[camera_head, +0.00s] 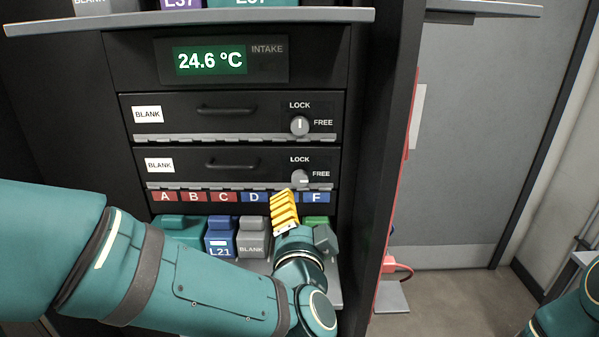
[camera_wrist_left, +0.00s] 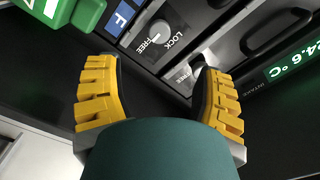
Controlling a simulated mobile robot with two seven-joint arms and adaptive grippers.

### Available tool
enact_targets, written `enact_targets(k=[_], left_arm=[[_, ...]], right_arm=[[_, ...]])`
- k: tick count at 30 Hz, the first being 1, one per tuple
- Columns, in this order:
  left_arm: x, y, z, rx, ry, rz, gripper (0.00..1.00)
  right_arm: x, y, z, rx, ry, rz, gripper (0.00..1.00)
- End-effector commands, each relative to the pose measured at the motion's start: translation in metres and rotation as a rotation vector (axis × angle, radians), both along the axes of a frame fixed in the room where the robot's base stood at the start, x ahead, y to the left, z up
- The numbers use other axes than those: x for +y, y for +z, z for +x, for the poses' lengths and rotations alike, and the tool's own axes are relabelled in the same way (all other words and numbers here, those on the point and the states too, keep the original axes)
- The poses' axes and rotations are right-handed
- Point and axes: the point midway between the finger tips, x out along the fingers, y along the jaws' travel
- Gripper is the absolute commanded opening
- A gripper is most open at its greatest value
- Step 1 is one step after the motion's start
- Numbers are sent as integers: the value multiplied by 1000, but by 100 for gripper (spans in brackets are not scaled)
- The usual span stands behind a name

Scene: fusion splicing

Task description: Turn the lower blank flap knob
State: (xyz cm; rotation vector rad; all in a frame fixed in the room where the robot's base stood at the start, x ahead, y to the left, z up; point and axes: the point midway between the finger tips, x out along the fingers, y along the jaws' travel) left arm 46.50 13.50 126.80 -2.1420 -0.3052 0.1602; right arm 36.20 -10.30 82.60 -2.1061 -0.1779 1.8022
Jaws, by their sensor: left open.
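The lower blank flap (camera_head: 220,165) has a round grey knob (camera_head: 300,177) at its right end, between the words LOCK and FREE. The knob's white mark lies sideways, toward FREE. The knob also shows in the left wrist view (camera_wrist_left: 160,31), ahead of the fingers and apart from them. My left gripper (camera_head: 284,207) has yellow fingers and is just below this knob, in front of the lettered strip. In the left wrist view the gripper (camera_wrist_left: 160,65) is open, with nothing between its fingers. My right gripper is out of view.
The upper blank flap (camera_head: 220,110) has a knob (camera_head: 300,125) with its mark upright, toward LOCK. Below the lettered strip stand a blue L21 block (camera_head: 220,237), a grey BLANK block (camera_head: 253,237) and a green block (camera_head: 316,220). A shelf (camera_head: 190,20) juts out above.

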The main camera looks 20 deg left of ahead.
Motion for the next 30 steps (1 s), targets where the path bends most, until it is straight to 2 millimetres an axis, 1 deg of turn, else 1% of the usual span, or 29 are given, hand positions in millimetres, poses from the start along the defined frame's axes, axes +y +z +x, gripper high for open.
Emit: enact_targets(k=[1, 7, 9, 12, 18, 21, 25, 30], left_arm=[[1, 4, 4, 3, 3, 4, 68], [7, 4, 20, 6, 0, 4, 68], [11, 0, 34, 1, 3, -1, 68], [16, -1, 53, 1, 2, 0, 68], [27, -1, 90, 1, 2, 0, 68], [31, -1, 104, 1, 0, 0, 68], [34, -1, 117, 2, -1, 0, 68], [37, 0, 125, 2, -2, -1, 68]], right_arm=[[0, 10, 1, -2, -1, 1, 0], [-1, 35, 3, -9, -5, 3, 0], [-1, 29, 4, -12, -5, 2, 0], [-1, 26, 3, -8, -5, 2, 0], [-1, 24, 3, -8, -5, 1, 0], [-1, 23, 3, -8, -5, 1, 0], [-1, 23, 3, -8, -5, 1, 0], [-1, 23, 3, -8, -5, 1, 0]])
